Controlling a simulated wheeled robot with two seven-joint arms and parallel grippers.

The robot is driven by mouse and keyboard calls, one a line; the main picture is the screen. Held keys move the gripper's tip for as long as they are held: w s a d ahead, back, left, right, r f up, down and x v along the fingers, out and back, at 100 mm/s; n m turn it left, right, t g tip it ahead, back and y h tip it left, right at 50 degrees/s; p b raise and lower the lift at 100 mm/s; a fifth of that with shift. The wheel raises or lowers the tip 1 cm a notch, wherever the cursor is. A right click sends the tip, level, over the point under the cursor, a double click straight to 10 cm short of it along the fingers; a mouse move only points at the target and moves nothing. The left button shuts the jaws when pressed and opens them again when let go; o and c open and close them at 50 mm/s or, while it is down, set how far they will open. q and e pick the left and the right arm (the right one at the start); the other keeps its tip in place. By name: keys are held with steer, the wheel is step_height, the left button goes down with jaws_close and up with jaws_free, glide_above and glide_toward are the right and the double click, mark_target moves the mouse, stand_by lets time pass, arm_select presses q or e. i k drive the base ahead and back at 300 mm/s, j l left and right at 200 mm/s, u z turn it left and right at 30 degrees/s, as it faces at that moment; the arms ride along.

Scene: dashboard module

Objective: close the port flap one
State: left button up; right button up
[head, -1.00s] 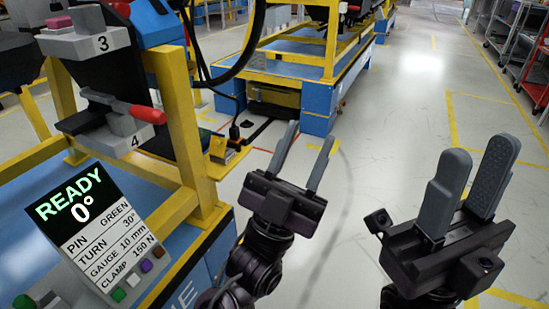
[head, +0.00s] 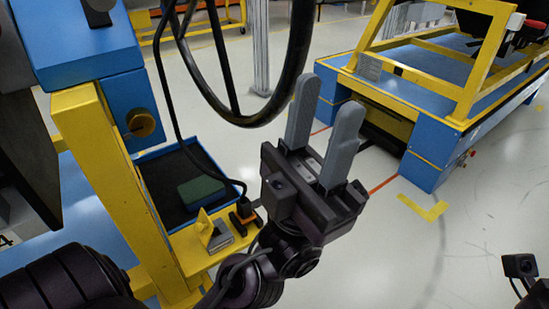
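A small raised yellow flap (head: 207,230) stands tilted up beside a grey square port piece (head: 221,238) on a yellow ledge (head: 190,250). I take it for the port flap; no number is readable on it. Beside it, a black cable with an orange plug (head: 245,212) ends at a dark socket. My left gripper (head: 327,97) is open and empty, fingers pointing up and away, to the right of the flap and apart from it. Of my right arm only a small dark camera part shows at the lower right edge; its fingers are out of view.
Black hoses (head: 225,110) hang behind and left of my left gripper. A blue tray (head: 165,160) with a dark green block (head: 201,191) lies behind the ledge. A yellow post (head: 115,180) stands left. A blue-and-yellow cart (head: 430,150) stands right; floor at lower right is clear.

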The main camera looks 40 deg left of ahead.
mark_target(204, 228)
steer(key=i+l, duration=0.15)
steer(key=i, duration=0.4)
steer(key=i+l, duration=0.2)
steer(key=i, duration=0.35)
steer(key=i+l, duration=0.15)
steer(key=i, duration=0.35)
steer(key=i+l+u, duration=0.1)
steer(key=i, duration=0.45)
steer(key=u, duration=0.4)
steer(key=i+l+u, duration=0.1)
steer(key=u, duration=0.35)
steer(key=l+u, duration=0.1)
steer(key=u, duration=0.3)
steer(key=i+l+u, duration=0.1)
steer(key=u, duration=0.35)
steer(key=l+u, duration=0.15)
steer(key=u, duration=0.25)
steer(key=i+u, duration=0.1)
steer(key=u, duration=2.25)
steer(key=i+l+u, duration=0.1)
steer(key=l, duration=0.2)
steer(key=l+u, duration=0.1)
steer(key=l, duration=0.2)
steer(key=i, duration=0.05)
